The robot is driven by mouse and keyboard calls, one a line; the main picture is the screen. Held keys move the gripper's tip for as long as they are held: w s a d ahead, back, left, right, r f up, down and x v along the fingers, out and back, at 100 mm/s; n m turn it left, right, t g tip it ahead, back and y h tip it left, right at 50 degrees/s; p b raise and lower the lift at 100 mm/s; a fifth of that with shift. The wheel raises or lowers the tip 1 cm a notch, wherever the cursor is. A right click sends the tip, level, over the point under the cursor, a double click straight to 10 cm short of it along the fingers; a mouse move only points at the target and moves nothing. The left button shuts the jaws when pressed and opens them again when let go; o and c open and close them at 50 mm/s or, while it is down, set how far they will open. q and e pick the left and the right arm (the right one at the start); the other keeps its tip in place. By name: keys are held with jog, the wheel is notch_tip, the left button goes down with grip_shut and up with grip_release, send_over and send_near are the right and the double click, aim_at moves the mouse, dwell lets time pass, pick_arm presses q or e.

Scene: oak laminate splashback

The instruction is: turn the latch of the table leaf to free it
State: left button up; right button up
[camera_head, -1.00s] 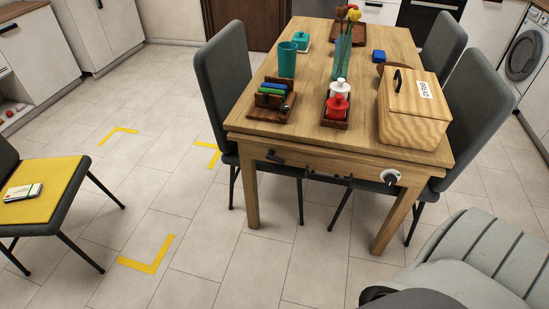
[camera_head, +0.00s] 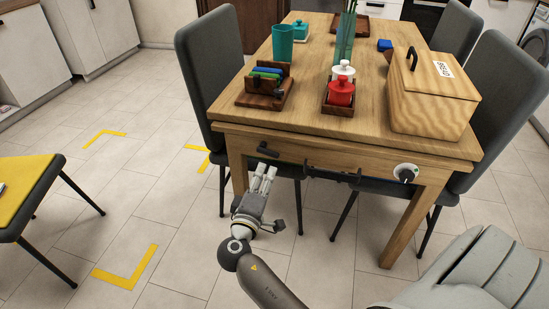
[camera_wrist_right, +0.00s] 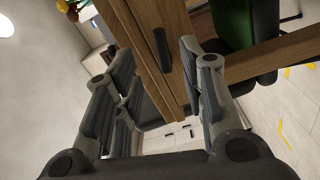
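The wooden table (camera_head: 330,58) has a black lever-like latch (camera_head: 268,151) at the left of its front apron. A black bar (camera_head: 332,174) sits mid-apron, and a dark knob on a white round plate (camera_head: 405,173) is at the right. My right gripper (camera_head: 265,172) is just below and in front of the left latch, fingers pointing up toward it. In the right wrist view my right gripper (camera_wrist_right: 157,58) is open, and a black handle-like piece (camera_wrist_right: 161,48) shows between its fingertips, apparently not gripped. My left gripper is out of view.
On the tabletop are a wooden bread box (camera_head: 430,100), red jar (camera_head: 341,92), teal cup (camera_head: 283,42) and wooden rack (camera_head: 264,88). Grey chairs (camera_head: 210,70) flank the table. A yellow-seated chair (camera_head: 22,185) stands left. Floor between is clear, with yellow corner marks (camera_head: 128,270).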

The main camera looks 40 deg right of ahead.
aim_at(273, 156)
jog(key=x, duration=1)
jog(key=shift+w+d, duration=0.1)
jog(key=shift+w, duration=0.15)
grip_shut()
